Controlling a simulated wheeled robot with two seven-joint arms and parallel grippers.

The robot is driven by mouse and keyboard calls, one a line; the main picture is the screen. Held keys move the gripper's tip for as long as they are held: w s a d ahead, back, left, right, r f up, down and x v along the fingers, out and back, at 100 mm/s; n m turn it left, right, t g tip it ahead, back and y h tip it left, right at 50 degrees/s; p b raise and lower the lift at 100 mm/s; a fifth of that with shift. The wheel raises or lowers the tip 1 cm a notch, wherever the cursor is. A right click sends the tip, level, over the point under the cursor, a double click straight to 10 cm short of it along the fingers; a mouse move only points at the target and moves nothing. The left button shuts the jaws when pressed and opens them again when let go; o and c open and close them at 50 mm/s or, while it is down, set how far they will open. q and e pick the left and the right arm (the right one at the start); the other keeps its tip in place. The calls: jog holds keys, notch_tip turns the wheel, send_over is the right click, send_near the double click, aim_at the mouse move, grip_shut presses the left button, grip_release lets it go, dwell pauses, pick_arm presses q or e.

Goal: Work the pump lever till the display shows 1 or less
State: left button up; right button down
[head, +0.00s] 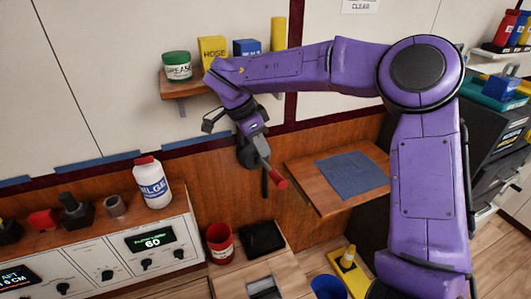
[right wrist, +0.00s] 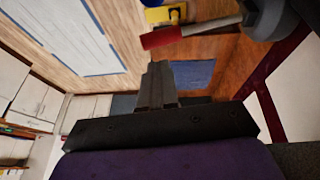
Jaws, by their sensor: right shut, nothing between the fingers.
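The pump lever has a grey shaft and a red grip (head: 278,182); it sticks out from a dark round mount on the wooden wall panel, tilted down to the right. The grip also shows in the right wrist view (right wrist: 160,38). The display (head: 152,241) on the white console reads 60 in green. My left gripper is out of view.
A white bottle (head: 152,183) with a red cap stands on the console. A red can (head: 220,243) is below the lever. A small wooden shelf with a blue mat (head: 352,175) juts out to the right. A shelf above holds a green jar (head: 177,66) and boxes.

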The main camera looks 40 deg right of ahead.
aim_at(277, 176)
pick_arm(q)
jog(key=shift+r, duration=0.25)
pick_arm(e)
jog(key=x, duration=0.8)
jog(key=shift+f, duration=0.1)
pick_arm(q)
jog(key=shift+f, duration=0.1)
pick_arm(e)
jog(key=shift+s, duration=0.1)
